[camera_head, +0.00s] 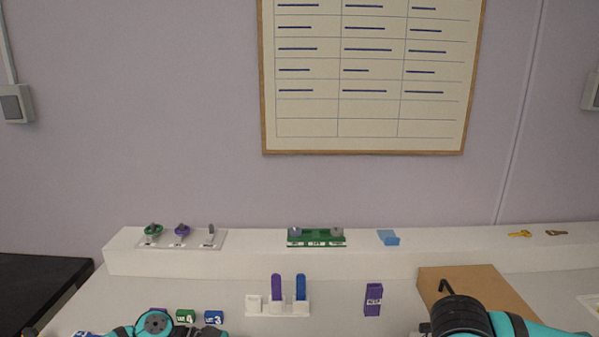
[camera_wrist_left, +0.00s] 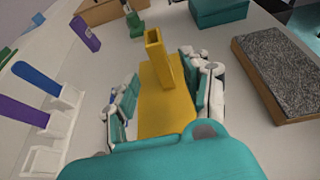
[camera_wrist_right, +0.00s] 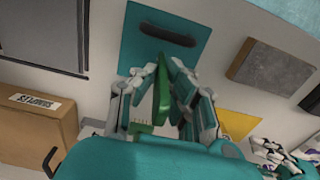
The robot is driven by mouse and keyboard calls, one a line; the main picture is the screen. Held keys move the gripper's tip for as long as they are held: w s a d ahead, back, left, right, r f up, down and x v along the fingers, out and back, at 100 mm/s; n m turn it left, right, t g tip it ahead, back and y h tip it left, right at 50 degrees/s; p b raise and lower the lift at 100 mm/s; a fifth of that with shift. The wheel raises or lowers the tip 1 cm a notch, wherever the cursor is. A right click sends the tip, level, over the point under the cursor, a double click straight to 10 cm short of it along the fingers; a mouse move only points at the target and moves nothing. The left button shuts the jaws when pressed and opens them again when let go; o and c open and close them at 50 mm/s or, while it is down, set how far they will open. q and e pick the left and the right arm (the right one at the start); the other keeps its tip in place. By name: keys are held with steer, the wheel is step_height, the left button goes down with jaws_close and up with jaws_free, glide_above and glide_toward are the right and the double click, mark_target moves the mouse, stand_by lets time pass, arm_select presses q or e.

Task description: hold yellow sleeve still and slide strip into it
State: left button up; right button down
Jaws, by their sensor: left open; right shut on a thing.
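The yellow sleeve (camera_wrist_left: 155,50) is a hollow, open-topped tube. In the left wrist view it stands upright at the yellow mat (camera_wrist_left: 165,105). My left gripper (camera_wrist_left: 165,85) is open, with one finger on each side of the sleeve; I cannot tell whether either touches it. In the right wrist view my right gripper (camera_wrist_right: 166,75) is shut on a long green strip (camera_wrist_right: 162,95). A yellow corner (camera_wrist_right: 237,122) shows to the right, apart from the strip. The sleeve and both gripper tips are out of the head view.
A white rack (camera_head: 278,307) holds a purple and a blue strip upright. A purple sleeve (camera_head: 373,299) stands to its right. A teal box (camera_wrist_left: 218,10) and a grey-topped board (camera_wrist_left: 280,70) lie right of the sleeve. A brown box (camera_wrist_right: 38,108) stands at left in the right wrist view.

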arm_select(q)
steer(key=x, duration=0.7)
steer(key=shift+d+f, duration=0.1)
steer(key=shift+d, duration=0.15)
jaws_close()
stand_by(1.9)
